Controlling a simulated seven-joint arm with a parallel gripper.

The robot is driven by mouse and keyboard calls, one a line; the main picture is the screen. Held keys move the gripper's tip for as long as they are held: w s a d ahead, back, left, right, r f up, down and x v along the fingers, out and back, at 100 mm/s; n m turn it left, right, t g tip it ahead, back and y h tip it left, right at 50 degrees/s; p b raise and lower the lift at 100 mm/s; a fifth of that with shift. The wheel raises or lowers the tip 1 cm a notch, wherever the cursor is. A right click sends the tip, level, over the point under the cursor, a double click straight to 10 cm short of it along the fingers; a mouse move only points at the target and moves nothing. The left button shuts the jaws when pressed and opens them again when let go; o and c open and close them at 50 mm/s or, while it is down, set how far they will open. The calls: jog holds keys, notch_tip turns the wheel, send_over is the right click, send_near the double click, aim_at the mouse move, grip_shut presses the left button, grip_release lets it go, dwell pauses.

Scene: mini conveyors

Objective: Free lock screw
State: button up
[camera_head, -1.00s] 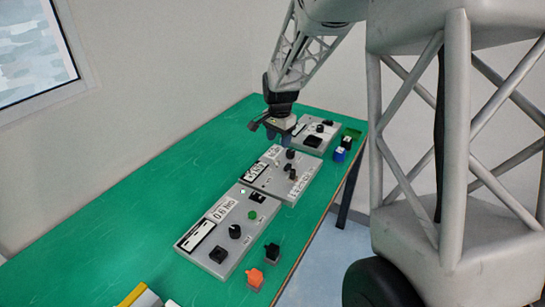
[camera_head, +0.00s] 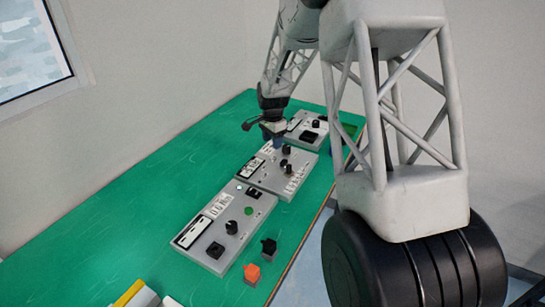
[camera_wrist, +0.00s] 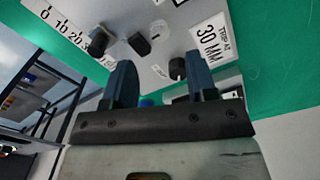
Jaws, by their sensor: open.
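My gripper (camera_head: 277,141) is above the far end of the middle grey panel (camera_head: 262,178) in the head view. In the wrist view my gripper (camera_wrist: 160,85) is open, with two blue-grey fingers apart and nothing between them. Beyond the fingers the panel face (camera_wrist: 120,20) carries a black knob with a white mark (camera_wrist: 177,68), a square black knob (camera_wrist: 139,44), a pale round fitting (camera_wrist: 160,28) and a black knob (camera_wrist: 98,41) beside a number scale. A "30 MM" label (camera_wrist: 210,37) is at the right. I cannot tell which part is the lock screw.
A near panel (camera_head: 220,235) and a far panel (camera_head: 306,130) lie along the green table (camera_head: 110,205). An orange block (camera_head: 252,273) and a black block (camera_head: 268,247) stand by the table's right edge. The table's left side is clear.

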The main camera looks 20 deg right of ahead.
aim_at(272, 157)
jog(key=shift+f, duration=3.9)
jog(key=shift+c, duration=0.4)
jog(key=c, duration=0.8)
jog(key=shift+c, duration=0.2)
